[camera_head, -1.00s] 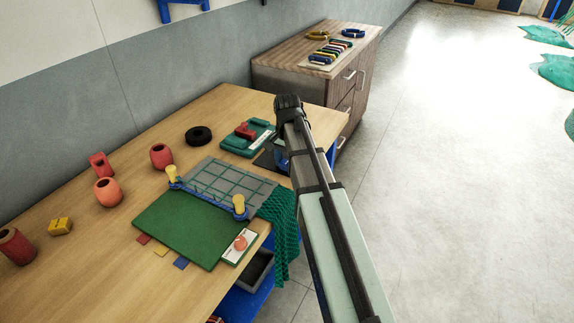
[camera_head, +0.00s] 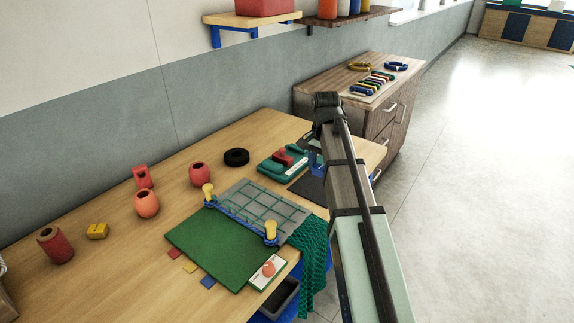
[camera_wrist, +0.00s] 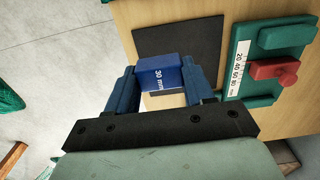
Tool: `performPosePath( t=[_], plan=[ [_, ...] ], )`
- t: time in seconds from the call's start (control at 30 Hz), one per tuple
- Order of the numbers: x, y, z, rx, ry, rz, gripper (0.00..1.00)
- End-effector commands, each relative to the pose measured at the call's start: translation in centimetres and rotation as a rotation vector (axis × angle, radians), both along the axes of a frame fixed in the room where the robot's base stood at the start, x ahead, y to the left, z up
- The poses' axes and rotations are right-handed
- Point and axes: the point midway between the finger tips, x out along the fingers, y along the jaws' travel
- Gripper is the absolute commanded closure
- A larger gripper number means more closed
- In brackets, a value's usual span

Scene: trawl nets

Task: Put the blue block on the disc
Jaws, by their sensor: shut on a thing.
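The blue block (camera_wrist: 160,73), marked "30 mm", is between the two blue fingers of my gripper (camera_wrist: 160,92) in the wrist view. The fingers are shut on its sides. The block shows over the near edge of a dark square mat (camera_wrist: 182,48); whether it touches the mat I cannot tell. In the head view my gripper (camera_head: 317,163) is at the table's right end, largely behind my arm, and the block is not clear there. A round orange spot (camera_head: 268,269) lies on a white card at the front. A black ring (camera_head: 236,157) lies farther back. Which is the disc is unclear.
A green gauge tray (camera_wrist: 250,95) with a red piece (camera_wrist: 273,72) stands right beside the mat. A green board (camera_head: 218,247), a netting frame with yellow knobs (camera_head: 271,231), and red and orange pots (camera_head: 147,204) occupy the table (camera_head: 110,270). A wooden cabinet (camera_head: 330,92) stands behind.

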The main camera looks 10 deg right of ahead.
Motion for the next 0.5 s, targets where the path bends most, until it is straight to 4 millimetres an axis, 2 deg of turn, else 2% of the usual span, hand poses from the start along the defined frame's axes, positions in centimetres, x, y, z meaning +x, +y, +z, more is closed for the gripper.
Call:
performPosePath(
  t=[0.23, 0.37, 0.5],
  plan=[
    [1.2, 6.5, -0.2, 0.001, 0.011, 0.097, 0.78],
    [4.3, 11.0, 0.0, 0.000, 0.021, 0.159, 0.78],
    [8.5, 15.9, 0.5, -0.001, 0.030, 0.218, 0.78]
  ],
)
